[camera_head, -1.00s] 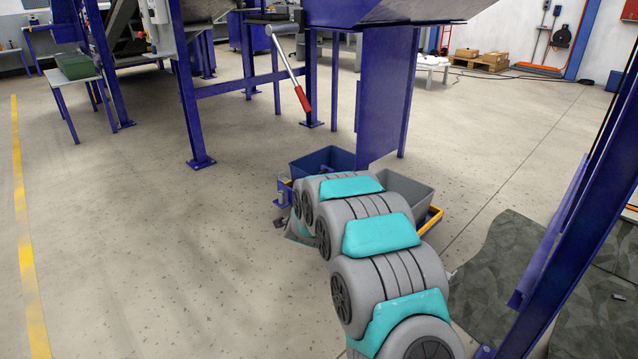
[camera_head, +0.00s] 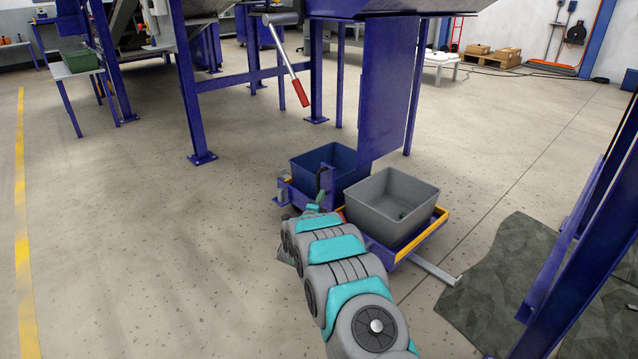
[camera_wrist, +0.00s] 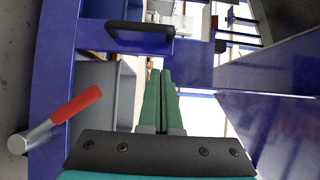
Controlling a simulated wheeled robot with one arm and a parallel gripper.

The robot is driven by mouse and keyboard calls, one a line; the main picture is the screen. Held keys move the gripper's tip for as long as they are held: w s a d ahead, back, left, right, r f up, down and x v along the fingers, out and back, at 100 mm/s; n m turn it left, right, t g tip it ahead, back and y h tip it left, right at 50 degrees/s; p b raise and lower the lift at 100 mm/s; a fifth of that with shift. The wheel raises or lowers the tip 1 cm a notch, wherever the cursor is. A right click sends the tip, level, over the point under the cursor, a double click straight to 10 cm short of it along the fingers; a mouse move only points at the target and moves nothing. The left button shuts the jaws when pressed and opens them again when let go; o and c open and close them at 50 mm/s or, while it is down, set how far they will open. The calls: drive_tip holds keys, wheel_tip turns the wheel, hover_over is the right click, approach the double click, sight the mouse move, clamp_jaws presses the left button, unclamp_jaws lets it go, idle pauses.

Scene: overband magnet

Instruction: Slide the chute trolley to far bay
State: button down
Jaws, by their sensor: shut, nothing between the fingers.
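The chute trolley (camera_head: 420,236) is a low blue frame with a yellow edge, carrying a blue bin (camera_head: 308,176) and a grey bin (camera_head: 365,205). It stands on the floor under a blue chute plate (camera_head: 385,90). An upright black handle (camera_head: 319,180) rises at its near left side; a black handle on a blue plate also shows in the wrist view (camera_wrist: 138,38). My gripper (camera_wrist: 160,75) has green fingers closed together and empty. In the head view it is at the trolley's near side, just below the handle, partly hidden by my arm. The wrist view shows the handle ahead of the fingertips, apart in the picture.
A red-gripped metal lever (camera_wrist: 68,108) is close on the left in the wrist view. Another red-gripped lever (camera_head: 295,80) hangs from the machine. A metal rail (camera_head: 435,270) extends right of the trolley. Blue posts stand at right; floor at left is clear.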

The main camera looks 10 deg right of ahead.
drive_tip(key=w, duration=0.9)
drive_tip(key=shift+w+d, duration=0.15)
drive_tip(key=shift+d, duration=0.05)
drive_tip(key=shift+r, duration=0.1)
idle(0.4)
